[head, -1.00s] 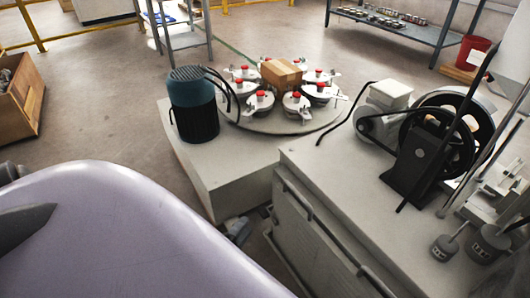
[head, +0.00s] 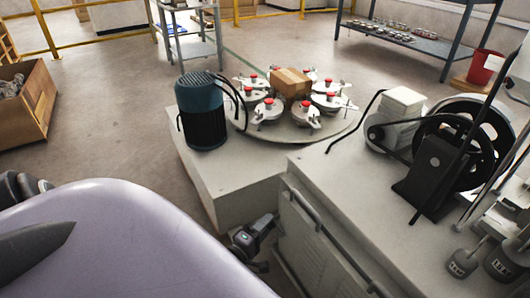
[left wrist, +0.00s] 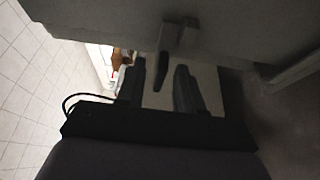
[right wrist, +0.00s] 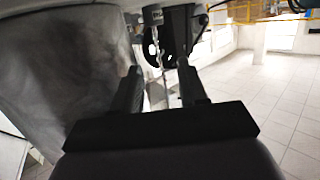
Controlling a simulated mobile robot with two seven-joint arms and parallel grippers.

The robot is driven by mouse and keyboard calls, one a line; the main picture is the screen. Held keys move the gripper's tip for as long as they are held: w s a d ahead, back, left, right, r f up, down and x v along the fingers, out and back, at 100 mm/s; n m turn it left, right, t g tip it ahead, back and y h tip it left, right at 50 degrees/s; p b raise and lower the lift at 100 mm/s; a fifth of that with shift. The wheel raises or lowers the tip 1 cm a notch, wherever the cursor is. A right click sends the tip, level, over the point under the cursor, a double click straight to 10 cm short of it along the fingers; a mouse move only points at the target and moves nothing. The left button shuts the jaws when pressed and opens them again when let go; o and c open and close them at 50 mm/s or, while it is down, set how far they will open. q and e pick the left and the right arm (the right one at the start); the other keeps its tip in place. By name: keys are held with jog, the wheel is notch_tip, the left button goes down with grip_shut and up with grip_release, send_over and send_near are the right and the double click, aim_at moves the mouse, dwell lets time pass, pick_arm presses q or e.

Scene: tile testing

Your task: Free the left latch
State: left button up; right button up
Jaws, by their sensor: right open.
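My left gripper (head: 268,222) shows in the head view in the gap beside the grey cabinet (head: 310,235), low by its front side. A small dark lever, seemingly the left latch (left wrist: 163,48), hangs beyond the fingertips beside a grey bracket (left wrist: 188,36). It appears apart from the fingers, though the exact gap is hard to tell. The latch cannot be made out in the head view. My right gripper (right wrist: 161,85) shows in its wrist view, open and empty.
A black flywheel machine (head: 440,160) stands on the cabinet. A handrail bar (head: 318,220) runs along the cabinet side.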

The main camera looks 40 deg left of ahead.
pick_arm(q)
grip_shut()
jog(key=shift+n, duration=0.3)
jog(key=n+g+h, duration=0.1)
jog(key=n, duration=0.3)
jog(key=n+g+h, duration=0.2)
jog(key=n, duration=0.2)
jog(key=a+r+n+g+h, duration=0.1)
jog(key=n+g+h, duration=0.1)
jog(key=n, duration=0.2)
jog(key=shift+n, duration=0.4)
dwell(0.9)
grip_release()
